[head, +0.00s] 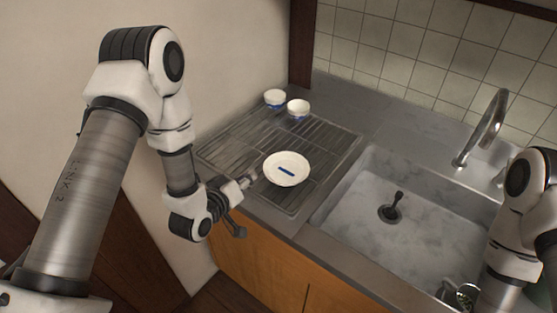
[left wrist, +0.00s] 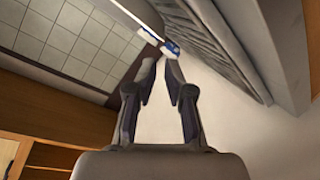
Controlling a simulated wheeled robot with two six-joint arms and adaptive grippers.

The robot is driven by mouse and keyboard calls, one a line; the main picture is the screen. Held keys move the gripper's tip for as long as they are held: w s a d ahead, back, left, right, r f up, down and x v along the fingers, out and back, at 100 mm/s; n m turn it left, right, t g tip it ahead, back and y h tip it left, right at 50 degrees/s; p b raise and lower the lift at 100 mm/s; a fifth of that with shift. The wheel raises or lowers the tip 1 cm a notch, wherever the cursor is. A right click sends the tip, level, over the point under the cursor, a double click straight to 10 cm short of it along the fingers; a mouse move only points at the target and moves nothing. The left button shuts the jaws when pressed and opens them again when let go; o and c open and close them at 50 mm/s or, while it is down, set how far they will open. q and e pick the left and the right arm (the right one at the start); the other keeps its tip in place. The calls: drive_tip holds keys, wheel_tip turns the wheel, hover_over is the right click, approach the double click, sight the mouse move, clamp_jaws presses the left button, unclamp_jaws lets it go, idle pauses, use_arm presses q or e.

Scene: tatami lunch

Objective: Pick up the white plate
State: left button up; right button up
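The white plate (head: 287,176) has a short blue mark in its middle. In the head view it lies on the ridged metal draining surface, left of the sink. My left gripper (head: 249,180) is just left of the plate, close to its rim. In the left wrist view, my left gripper (left wrist: 161,62) has a narrow gap between its fingertips, with nothing visibly held. A thin white edge, seemingly the plate (left wrist: 137,18), runs just beyond the tips; contact is unclear. My right gripper (head: 458,294) is partly visible at the lower right, and its fingers are unclear.
Two white-and-blue cups (head: 275,98) (head: 298,108) stand behind the plate on the ridged draining surface (head: 232,143). The sink (head: 352,205) lies to the right, with a tall metal faucet (head: 490,125) behind it. A plain wall is at the left.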

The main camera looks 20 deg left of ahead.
sight(270, 161)
use_arm(q)
drive_tip(key=x, duration=0.3)
drive_tip(key=shift+w+a+p, duration=0.15)
drive_tip(key=shift+w+p, duration=0.1)
drive_tip(key=shift+p, duration=0.1)
drive_tip(key=p+x, duration=0.2)
drive_tip(key=shift+w+d, duration=0.25)
drive_tip(key=shift+d, duration=0.05)
drive_tip(key=shift+f+x, duration=0.15)
drive_tip(key=shift+x, duration=0.45)
drive_tip(key=shift+f+x, duration=0.15)
drive_tip(key=shift+x, duration=0.45)
drive_tip(key=shift+a+f, duration=0.1)
drive_tip(key=shift+f, duration=0.05)
drive_tip(key=shift+s+r, duration=0.15)
drive_tip(key=shift+r, duration=0.05)
clamp_jaws()
use_arm(e)
drive_tip(key=shift+w+r, duration=0.25)
drive_tip(key=shift+r, duration=0.95)
